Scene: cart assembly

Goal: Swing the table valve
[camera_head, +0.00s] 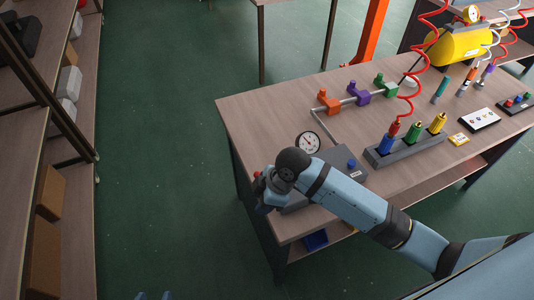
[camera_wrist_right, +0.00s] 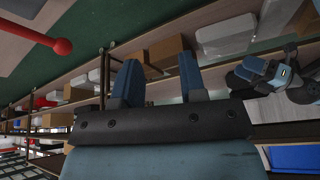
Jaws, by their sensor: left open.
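On the table (camera_head: 260,110), a pipe carries an orange valve (camera_head: 328,102), a purple valve (camera_head: 359,93) and a green valve (camera_head: 386,85). I cannot tell which one is the table valve. A red ball-ended lever (camera_wrist_right: 45,42) shows at the upper left in the right wrist view. My right arm reaches over the near left table corner, and its wrist mostly hides its gripper in the head view. In the right wrist view my right gripper (camera_wrist_right: 158,82) has its blue fingers apart, with nothing between them. My left gripper (camera_head: 153,296) shows only its fingertips, apart, at the bottom edge.
A round gauge (camera_head: 308,142) and a grey box with a blue button (camera_head: 351,163) are beside my right arm. A grey holder with coloured cylinders (camera_head: 413,132) stands to the right. Shelves (camera_head: 75,120) line the left. The green floor between is clear.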

